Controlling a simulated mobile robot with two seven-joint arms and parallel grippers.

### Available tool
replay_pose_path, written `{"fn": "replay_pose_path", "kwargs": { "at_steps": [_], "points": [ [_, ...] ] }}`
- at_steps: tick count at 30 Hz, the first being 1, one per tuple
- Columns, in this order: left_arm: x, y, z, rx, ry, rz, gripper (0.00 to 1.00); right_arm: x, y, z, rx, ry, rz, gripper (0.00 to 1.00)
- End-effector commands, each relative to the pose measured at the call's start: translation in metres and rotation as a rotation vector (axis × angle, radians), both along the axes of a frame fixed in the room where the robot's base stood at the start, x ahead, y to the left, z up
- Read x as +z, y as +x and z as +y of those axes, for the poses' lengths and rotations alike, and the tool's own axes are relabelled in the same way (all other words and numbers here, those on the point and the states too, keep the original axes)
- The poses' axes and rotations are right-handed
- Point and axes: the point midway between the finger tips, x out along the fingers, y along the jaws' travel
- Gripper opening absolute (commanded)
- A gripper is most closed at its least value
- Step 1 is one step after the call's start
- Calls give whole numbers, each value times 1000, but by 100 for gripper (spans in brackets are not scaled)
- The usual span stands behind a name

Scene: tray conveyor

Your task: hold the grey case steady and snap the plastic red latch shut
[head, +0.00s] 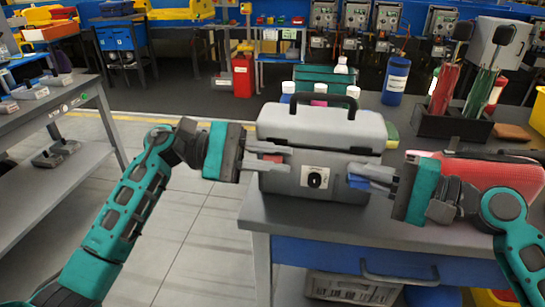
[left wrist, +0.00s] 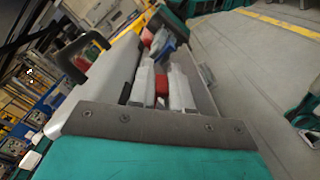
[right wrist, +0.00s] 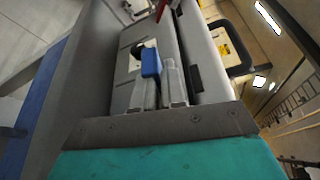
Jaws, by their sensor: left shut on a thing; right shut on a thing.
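The grey case (head: 330,127) stands upright on the table's left end, its pale lid down and its black handle up. The red latch (head: 273,158) is at the left of its front; it also shows in the left wrist view (left wrist: 162,84). My left gripper (head: 277,160) is shut on the red latch, its fingers partly hiding it. A blue latch (head: 358,182) is at the right of the front; it also shows in the right wrist view (right wrist: 151,62). My right gripper (head: 364,178) is shut on the blue latch. Whether the red latch is fastened cannot be told.
The grey table (head: 410,228) has its left edge close beside the case. A red mesh item (head: 490,174) lies right of my right gripper. White-capped bottles (head: 288,88), a blue bottle (head: 396,80) and a dark tool rack (head: 450,125) stand behind. Floor is clear at left.

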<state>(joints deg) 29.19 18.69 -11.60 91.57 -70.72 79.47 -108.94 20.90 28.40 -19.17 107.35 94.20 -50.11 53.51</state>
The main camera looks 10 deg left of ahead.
Motion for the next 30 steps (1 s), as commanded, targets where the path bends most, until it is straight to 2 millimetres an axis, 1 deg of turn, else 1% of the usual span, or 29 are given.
{"fn": "replay_pose_path", "kwargs": {
  "at_steps": [1, 2, 3, 9, 10, 17, 20, 23, 30],
  "points": [
    [-3, -1, 0, -3, 3, 5, 0, -11, -1, 0, 2, -13, 20, 0],
    [-3, -1, 0, -3, 3, 4, 0, -11, -1, 0, 2, -13, 20, 0],
    [-3, -1, 0, -3, 3, 4, 21, -11, -1, 0, 2, -13, 20, 0],
    [-2, 0, 0, -2, 2, 2, 40, -11, -1, 0, 2, -13, 20, 0],
    [-2, 0, 0, -1, 1, 1, 42, -11, -1, 0, 2, -13, 20, 0],
    [-1, 0, 1, -1, 1, 0, 42, -10, -1, 0, 2, -13, 20, 0],
    [-2, 0, 7, 1, 3, 0, 42, -10, -1, 0, 2, -13, 20, 0],
    [-2, 1, 22, 4, 3, 0, 42, -10, -1, 0, 2, -13, 20, 0],
    [-2, 1, 74, 3, 4, 0, 42, -10, -1, 0, 2, -13, 20, 0]
  ]
}}
